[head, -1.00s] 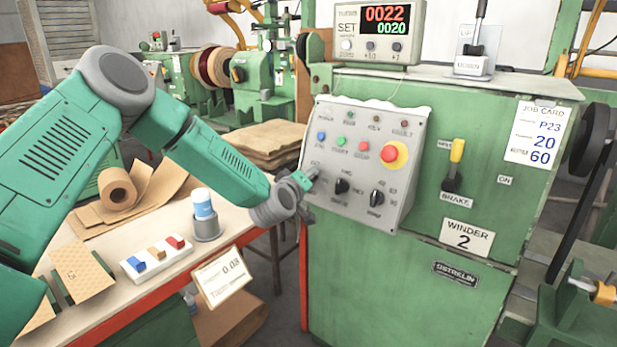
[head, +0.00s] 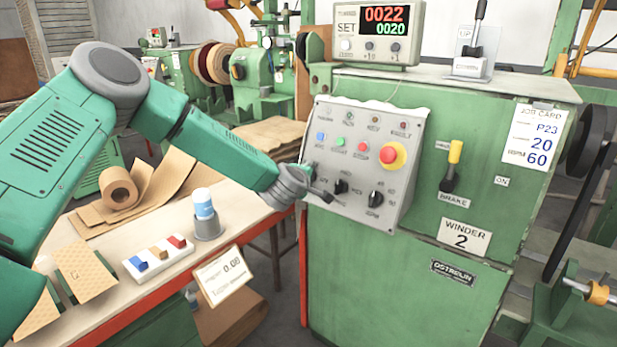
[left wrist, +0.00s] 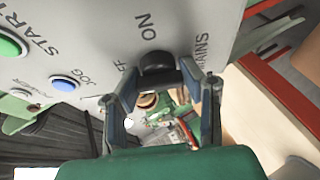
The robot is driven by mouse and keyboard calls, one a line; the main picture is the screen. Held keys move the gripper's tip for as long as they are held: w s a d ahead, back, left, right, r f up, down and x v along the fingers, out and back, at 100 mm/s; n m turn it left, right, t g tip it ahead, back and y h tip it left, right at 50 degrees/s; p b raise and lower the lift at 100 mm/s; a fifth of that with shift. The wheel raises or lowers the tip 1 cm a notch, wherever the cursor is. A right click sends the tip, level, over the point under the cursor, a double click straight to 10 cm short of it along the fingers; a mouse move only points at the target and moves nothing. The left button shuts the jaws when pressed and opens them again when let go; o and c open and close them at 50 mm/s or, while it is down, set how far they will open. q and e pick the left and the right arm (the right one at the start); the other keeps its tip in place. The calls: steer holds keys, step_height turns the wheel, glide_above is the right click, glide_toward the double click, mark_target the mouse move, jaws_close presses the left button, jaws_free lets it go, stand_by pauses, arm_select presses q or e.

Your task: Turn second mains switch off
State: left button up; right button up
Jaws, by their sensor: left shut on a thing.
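The grey control panel (head: 375,140) is on the green cabinet marked WINDER 2 (head: 466,238). My left gripper (head: 314,191) is at the panel's lower left edge in the head view, where it hides the switch there. In the left wrist view, the black mains switch knob (left wrist: 157,63) sits on the panel beside the ON, OFF and MAINS lettering. My left gripper (left wrist: 160,79) is shut on this knob, with a finger on each side. The knob's exact pointing direction is hard to tell. My right gripper is not in view.
Two black selector knobs (head: 341,186) (head: 376,198) sit right of the gripper. A red emergency button (head: 389,154) and coloured push buttons are above. A brake lever (head: 453,165) is further right. The bench (head: 120,290) with a paper roll (head: 118,187) stands below my arm.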

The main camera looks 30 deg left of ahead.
arm_select(q)
steer(key=shift+a+f, duration=0.1)
steer(key=shift+a, duration=0.05)
steer(key=o, duration=1.2)
steer(key=shift+s+a, duration=0.1)
steer(key=v, duration=1.1)
steer(key=shift+s, duration=0.35)
